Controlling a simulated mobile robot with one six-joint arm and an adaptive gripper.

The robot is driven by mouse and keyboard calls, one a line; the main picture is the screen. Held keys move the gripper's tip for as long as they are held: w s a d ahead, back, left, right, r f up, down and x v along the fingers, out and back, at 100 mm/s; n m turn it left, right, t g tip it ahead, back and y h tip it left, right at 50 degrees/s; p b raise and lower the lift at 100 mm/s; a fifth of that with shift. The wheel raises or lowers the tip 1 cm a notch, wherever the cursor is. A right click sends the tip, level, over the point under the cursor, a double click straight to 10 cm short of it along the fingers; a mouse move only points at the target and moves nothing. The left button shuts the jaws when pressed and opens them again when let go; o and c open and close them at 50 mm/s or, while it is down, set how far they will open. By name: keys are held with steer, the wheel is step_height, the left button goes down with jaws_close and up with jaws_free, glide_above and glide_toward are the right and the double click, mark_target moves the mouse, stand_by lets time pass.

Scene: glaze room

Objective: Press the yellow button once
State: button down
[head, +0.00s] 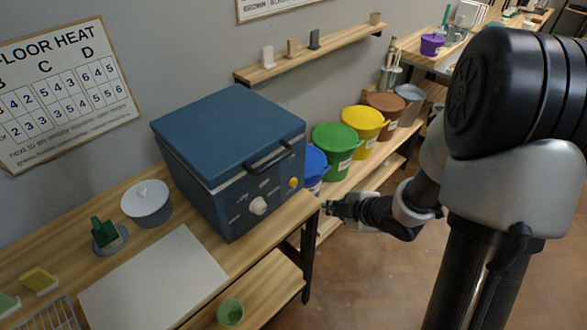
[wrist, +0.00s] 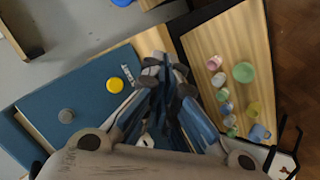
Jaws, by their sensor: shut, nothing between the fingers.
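The yellow button (head: 293,182) is a small round knob on the front of the blue kiln (head: 228,150), to the right of a larger pale dial (head: 258,206). In the wrist view the yellow button (wrist: 115,85) shows as a yellow disc on the blue panel, left of my fingertips. A white label (wrist: 128,73) sits beside it. My gripper (head: 329,207) is shut and empty, in front of the kiln and right of the button, apart from it in the head view. In the wrist view my fingertips (wrist: 163,66) point past the button's right side.
The kiln stands on a wooden table (head: 290,213) with a white board (head: 155,280) and a lidded pot (head: 147,204). Coloured buckets (head: 337,146) stand on a shelf behind my gripper. A lower shelf with several small cups (wrist: 243,72) shows at right in the wrist view.

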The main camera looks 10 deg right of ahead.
mark_target(294, 183)
steer(key=shift+s, duration=0.15)
steer(key=shift+w+a, duration=0.85)
steer(key=shift+w, duration=0.35)
steer(key=shift+w+a, duration=0.9)
steer(key=shift+w, duration=0.3)
steer(key=shift+w+a, duration=0.85)
steer(key=shift+w, duration=0.35)
steer(key=shift+w+a, duration=0.2)
steer(key=shift+w, duration=0.2)
steer(key=shift+w+a, duration=0.3)
steer(key=shift+w, duration=0.05)
steer(key=shift+s+d, duration=0.5)
steer(key=shift+s, duration=0.25)
